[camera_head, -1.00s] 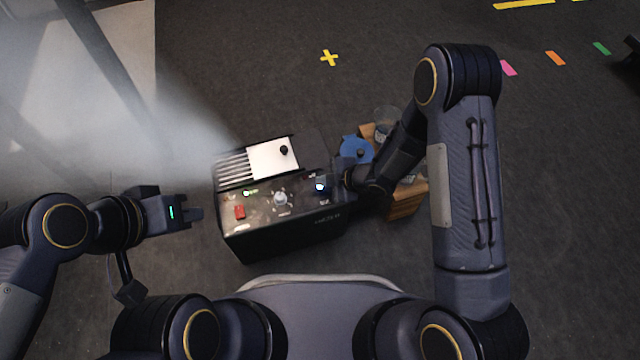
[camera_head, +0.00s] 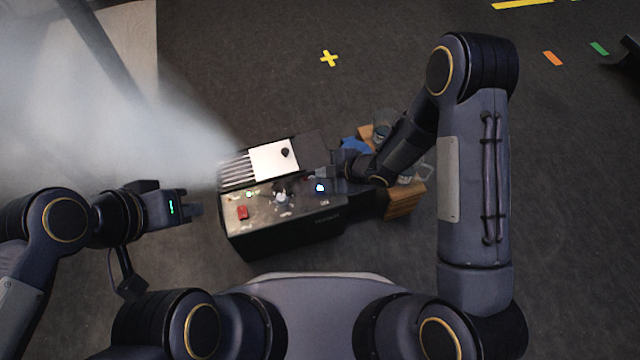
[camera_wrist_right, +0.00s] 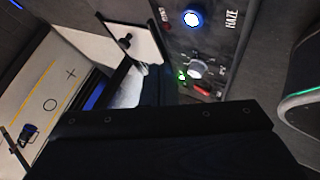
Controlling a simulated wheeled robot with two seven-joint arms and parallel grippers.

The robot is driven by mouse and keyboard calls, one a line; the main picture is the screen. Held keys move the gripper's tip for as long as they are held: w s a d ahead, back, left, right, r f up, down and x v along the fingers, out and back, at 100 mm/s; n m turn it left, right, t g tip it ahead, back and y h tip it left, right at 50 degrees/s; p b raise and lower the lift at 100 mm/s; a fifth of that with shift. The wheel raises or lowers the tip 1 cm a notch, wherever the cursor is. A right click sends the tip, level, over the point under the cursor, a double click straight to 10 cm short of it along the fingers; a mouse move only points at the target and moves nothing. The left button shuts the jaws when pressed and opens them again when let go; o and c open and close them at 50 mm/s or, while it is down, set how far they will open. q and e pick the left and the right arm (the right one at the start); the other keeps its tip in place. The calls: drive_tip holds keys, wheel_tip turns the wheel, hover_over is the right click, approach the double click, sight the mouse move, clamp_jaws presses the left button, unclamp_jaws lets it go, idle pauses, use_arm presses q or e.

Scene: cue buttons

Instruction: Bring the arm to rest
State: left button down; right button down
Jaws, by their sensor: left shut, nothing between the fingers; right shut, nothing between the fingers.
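My right gripper (camera_head: 322,172) is shut and empty, above the right part of the dark machine (camera_head: 285,236), near its blue-lit button (camera_head: 320,188). My left gripper (camera_head: 190,209) is shut and empty, to the left of the machine and apart from it. The machine's top carries a red button (camera_head: 243,213), a small green light (camera_head: 249,194) and a pale knob (camera_head: 281,198). In the right wrist view the blue-lit button (camera_wrist_right: 193,18), the pale knob (camera_wrist_right: 195,69) and the green light (camera_wrist_right: 182,76) show beyond a dark gripper part.
White haze (camera_head: 150,120) spreads from the machine's slatted vent (camera_head: 236,170) to the upper left. A white panel (camera_head: 272,160) with a black knob is beside it. A wooden crate (camera_head: 404,202), a blue item (camera_head: 354,146) and clear containers stand behind my right arm. Open floor lies beyond.

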idle(0.8)
drive_tip(key=d+r+m+t+h, duration=0.3)
drive_tip(key=d+r+m+h, duration=0.2)
drive_tip(key=d+r+m, duration=1)
drive_tip(key=s+d+r+m+g, duration=0.1)
drive_tip(key=s+d+r+m, duration=0.2)
drive_tip(key=s, duration=0.5)
drive_tip(key=s+r+m, duration=0.2)
drive_tip(key=s+r, duration=0.3)
drive_tip(key=s, duration=0.2)
drive_tip(key=s+d+r+m+g, duration=0.1)
drive_tip(key=s+d+r+m, duration=0.2)
drive_tip(key=s, duration=0.5)
wheel_tip(320, 180, up, 36)
drive_tip(key=a+p, duration=0.1)
drive_tip(key=p, duration=3.3)
drive_tip(key=shift+s+a+f+y, duration=0.15)
drive_tip(key=shift+s+a+y, duration=0.1)
drive_tip(key=shift+y, duration=0.15)
